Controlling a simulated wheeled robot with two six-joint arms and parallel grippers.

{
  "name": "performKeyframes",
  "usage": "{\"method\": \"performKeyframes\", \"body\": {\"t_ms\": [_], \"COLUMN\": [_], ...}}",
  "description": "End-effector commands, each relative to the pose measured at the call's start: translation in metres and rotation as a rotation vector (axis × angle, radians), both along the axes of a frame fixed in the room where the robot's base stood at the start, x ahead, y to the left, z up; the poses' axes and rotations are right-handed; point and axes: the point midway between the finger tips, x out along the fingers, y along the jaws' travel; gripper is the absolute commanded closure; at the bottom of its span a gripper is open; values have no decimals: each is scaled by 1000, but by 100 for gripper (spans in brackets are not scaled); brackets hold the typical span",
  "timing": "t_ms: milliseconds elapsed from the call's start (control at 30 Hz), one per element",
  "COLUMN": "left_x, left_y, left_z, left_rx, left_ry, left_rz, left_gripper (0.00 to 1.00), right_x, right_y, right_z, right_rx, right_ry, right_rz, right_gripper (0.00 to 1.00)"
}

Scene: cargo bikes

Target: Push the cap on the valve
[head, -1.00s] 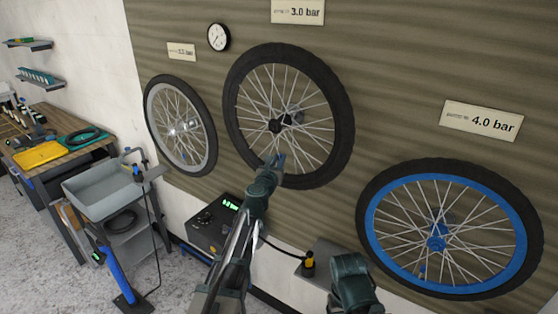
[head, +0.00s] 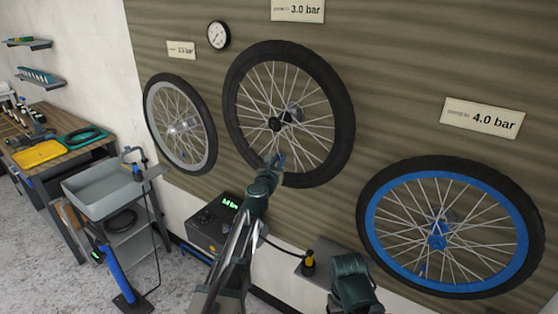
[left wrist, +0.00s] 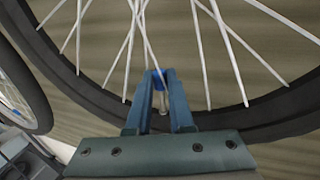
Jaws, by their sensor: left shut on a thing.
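The middle wheel (head: 340,110) with a black tyre hangs on the wall. My left gripper (head: 276,160) reaches its lower rim between the spokes. In the left wrist view my left gripper (left wrist: 160,78) is shut on a small blue cap (left wrist: 159,83). The valve stem (left wrist: 163,108) shows below the cap, between the fingers, near the rim. The cap looks in line with the stem; whether it is seated cannot be told. My right arm (head: 352,282) shows at the bottom; its fingertips are not clearly visible.
A blue-rimmed wheel (head: 372,222) hangs at the right and a grey-rimmed wheel (head: 151,125) at the left. A compressor box (head: 207,222) with a green display stands below. A grey basin (head: 95,200), a blue floor pump (head: 116,270) and a workbench (head: 70,158) are at the left.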

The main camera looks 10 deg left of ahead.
Motion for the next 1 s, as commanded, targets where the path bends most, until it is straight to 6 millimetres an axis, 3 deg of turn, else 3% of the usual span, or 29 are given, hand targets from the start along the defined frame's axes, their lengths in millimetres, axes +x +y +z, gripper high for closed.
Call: {"method": "performKeyframes", "body": {"t_ms": [800, 833, 1000], "left_x": [0, 0, 0], "left_y": [0, 0, 0], "left_z": [-5, -5, -5], "left_rx": [0, 0, 0], "left_ry": [0, 0, 0], "left_rz": [0, 0, 0], "left_gripper": [100, 76, 46], "right_x": [0, 0, 0], "right_y": [0, 0, 0], "right_z": [-5, -5, -5], "right_rx": [0, 0, 0], "right_ry": [0, 0, 0], "right_rz": [0, 0, 0], "right_gripper": [25, 25, 25]}}
